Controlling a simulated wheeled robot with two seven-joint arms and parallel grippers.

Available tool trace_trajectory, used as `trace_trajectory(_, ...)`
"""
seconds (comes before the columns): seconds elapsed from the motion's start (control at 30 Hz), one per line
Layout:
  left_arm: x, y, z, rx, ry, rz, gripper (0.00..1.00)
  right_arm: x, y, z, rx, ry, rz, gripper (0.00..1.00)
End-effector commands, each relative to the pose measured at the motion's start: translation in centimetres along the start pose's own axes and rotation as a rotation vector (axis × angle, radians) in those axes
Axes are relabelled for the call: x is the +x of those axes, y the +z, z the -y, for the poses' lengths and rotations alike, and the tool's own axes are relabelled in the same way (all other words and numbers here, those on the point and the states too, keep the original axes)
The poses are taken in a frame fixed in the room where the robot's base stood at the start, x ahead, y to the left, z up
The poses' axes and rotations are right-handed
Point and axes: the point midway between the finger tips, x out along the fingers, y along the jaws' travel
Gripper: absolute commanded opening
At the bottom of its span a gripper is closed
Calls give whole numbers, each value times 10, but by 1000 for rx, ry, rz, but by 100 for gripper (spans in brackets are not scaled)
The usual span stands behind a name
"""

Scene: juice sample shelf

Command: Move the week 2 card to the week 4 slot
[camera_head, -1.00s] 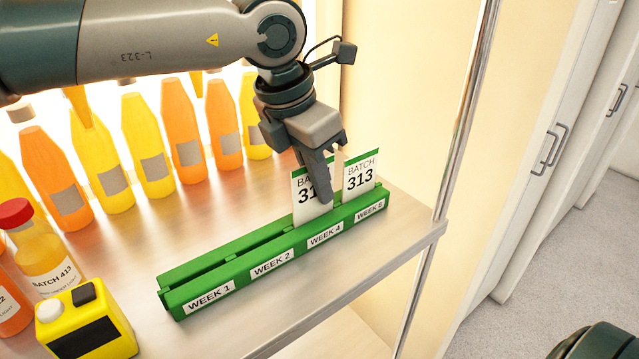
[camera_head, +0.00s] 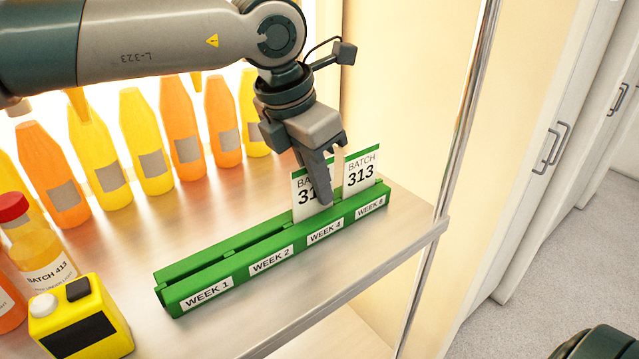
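A green card rail (camera_head: 222,268) lies on the shelf, with label plates reading WEEK 1, WEEK 2, WEEK 4 and a last one at the right end. A white card (camera_head: 301,196) with a green top edge, partly readable as a BATCH 31 number, stands upright in the rail behind the WEEK 4 label. A second card (camera_head: 361,172), BATCH 313, stands at the right end. The WEEK 1 and WEEK 2 slots are empty. My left gripper (camera_head: 327,188) is at the WEEK 4 card, one finger in front of it; the other finger is mostly hidden. My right gripper is out of view.
Several orange and yellow bottles (camera_head: 150,150) stand at the back of the shelf. A red-capped bottle (camera_head: 40,255) and a yellow device (camera_head: 80,315) stand left of the rail. A metal post (camera_head: 466,110) rises at the shelf's right edge.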

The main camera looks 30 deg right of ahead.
Motion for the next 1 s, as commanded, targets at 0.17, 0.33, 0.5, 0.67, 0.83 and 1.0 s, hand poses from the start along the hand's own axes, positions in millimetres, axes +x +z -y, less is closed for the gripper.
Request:
trace_trajectory(0.17,4,-1,0,0,0,0,0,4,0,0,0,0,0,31)
trace_trajectory(0.33,3,-1,0,0,0,0,0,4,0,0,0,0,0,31)
trace_trajectory(0.5,3,-1,0,0,0,0,24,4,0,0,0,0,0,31)
trace_trajectory(0.67,3,-1,0,0,0,0,24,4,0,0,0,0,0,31)
trace_trajectory(0.83,2,-1,0,0,0,0,24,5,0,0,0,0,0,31)
trace_trajectory(1.0,-6,-1,0,-1,0,1,24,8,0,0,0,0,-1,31)
